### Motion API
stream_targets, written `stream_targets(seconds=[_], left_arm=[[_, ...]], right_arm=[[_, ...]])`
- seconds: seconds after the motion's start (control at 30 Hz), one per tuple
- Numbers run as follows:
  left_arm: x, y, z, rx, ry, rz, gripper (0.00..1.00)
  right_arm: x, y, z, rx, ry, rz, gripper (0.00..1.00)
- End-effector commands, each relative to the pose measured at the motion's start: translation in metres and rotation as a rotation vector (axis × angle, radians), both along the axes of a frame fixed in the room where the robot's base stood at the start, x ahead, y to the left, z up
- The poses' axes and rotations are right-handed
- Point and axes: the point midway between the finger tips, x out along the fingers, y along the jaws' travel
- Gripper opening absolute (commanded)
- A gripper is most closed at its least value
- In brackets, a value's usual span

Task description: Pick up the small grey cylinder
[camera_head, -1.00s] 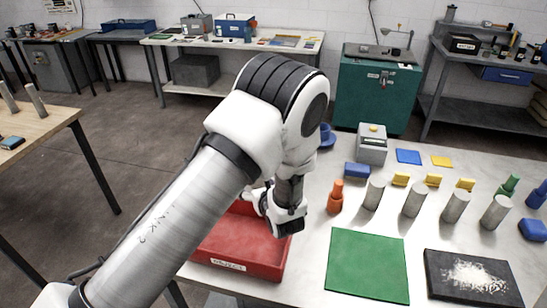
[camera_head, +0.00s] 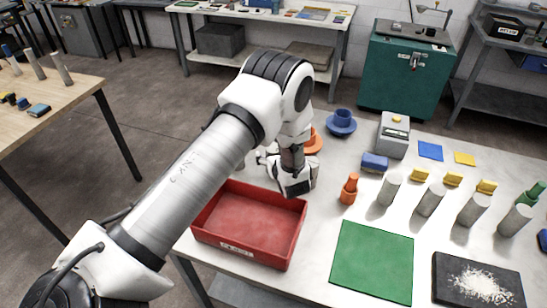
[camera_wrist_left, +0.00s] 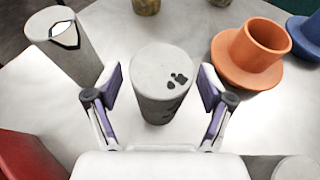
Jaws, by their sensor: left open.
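A grey cylinder (camera_wrist_left: 162,80) with dark spots on its top stands upright between the spread fingers of my left gripper (camera_wrist_left: 160,92) in the left wrist view. The purple finger pads are on either side of it, with a gap visible at each side. A second grey cylinder (camera_wrist_left: 66,46), with a black and white mark, stands at the upper left of that view. In the head view my left gripper (camera_head: 296,182) is low over the table behind the red tray, and my arm hides what is between its fingers. My right gripper is not in view.
The red tray (camera_head: 250,226) is close in front. An orange cup on a saucer (camera_wrist_left: 252,52) stands right of the fingers, with a blue cup (camera_head: 341,120) beyond. An orange bottle (camera_head: 349,189), several grey cylinders and a green mat (camera_head: 372,262) are to the right.

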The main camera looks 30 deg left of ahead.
Motion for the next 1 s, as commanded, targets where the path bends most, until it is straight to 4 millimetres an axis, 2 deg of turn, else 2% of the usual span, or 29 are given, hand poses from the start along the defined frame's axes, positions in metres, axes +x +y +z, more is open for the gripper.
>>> stream_targets(seconds=[0.03, 0.23, 0.53, 0.67, 0.77, 1.0], left_arm=[[0.0, 0.0, 0.0, 0.0, 0.0, 0.0, 0.7], [0.0, 0.0, 0.0, -0.001, 0.001, 0.0, 0.0], [0.0, 0.0, 0.001, -0.001, -0.001, 0.0, 0.0], [0.001, 0.0, 0.009, -0.001, -0.004, 0.0, 0.0], [0.0, 0.0, 0.024, -0.001, -0.004, 0.0, 0.0], [0.0, 0.0, 0.081, 0.0, -0.006, 0.001, 0.0]], right_arm=[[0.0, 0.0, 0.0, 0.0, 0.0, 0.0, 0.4], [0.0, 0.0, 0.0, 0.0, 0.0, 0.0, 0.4], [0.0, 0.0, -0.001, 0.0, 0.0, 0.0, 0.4], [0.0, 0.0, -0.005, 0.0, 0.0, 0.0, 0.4], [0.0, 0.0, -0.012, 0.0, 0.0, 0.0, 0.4], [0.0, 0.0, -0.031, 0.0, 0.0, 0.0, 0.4]])
